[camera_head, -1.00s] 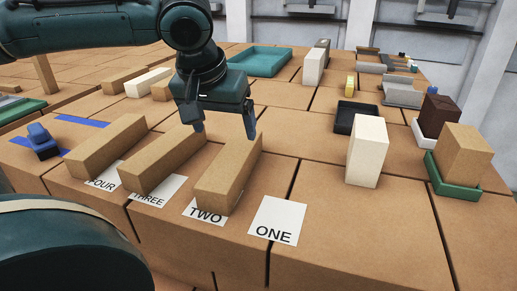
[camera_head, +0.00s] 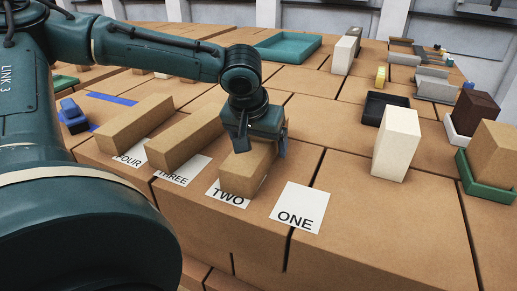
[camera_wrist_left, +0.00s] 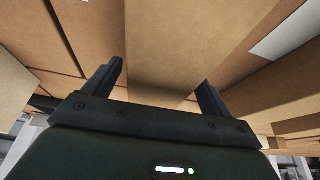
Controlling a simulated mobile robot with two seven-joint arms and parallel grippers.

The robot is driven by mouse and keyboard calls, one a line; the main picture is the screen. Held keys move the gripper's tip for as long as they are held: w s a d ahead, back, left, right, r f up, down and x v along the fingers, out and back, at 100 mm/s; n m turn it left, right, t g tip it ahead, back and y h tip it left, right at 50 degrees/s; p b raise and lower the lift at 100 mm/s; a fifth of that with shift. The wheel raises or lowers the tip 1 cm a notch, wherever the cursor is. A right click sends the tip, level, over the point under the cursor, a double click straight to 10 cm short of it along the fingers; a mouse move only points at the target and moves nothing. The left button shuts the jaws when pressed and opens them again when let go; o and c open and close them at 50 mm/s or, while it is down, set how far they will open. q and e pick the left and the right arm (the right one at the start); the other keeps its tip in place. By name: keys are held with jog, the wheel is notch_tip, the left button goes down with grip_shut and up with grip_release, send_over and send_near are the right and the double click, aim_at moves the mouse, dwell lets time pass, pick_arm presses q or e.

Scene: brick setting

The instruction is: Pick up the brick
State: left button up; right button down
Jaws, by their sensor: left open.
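Three long tan bricks lie side by side on cardboard boxes, behind paper labels. The brick at label TWO (camera_head: 247,172) is under my left gripper (camera_head: 262,148). The gripper points down with its jaws open, one finger on each side of this brick; its far part is hidden behind the gripper. In the left wrist view, the two fingers (camera_wrist_left: 158,85) stand apart with the brick's tan face (camera_wrist_left: 175,45) between them. I cannot tell whether they touch it. The bricks at THREE (camera_head: 185,140) and FOUR (camera_head: 135,122) lie to the left. My right gripper is not in view.
A blank-topped spot lies behind label ONE (camera_head: 299,206). A white upright block (camera_head: 397,145), a black tray (camera_head: 385,105) and a tan block in a green tray (camera_head: 484,187) stand to the right. A teal tray (camera_head: 288,47) is at the back.

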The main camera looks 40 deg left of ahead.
pick_arm(q)
jog(key=shift+w+f, duration=0.2)
jog(key=shift+f, duration=0.3)
jog(key=shift+r, duration=0.1)
jog(key=c, duration=1.5)
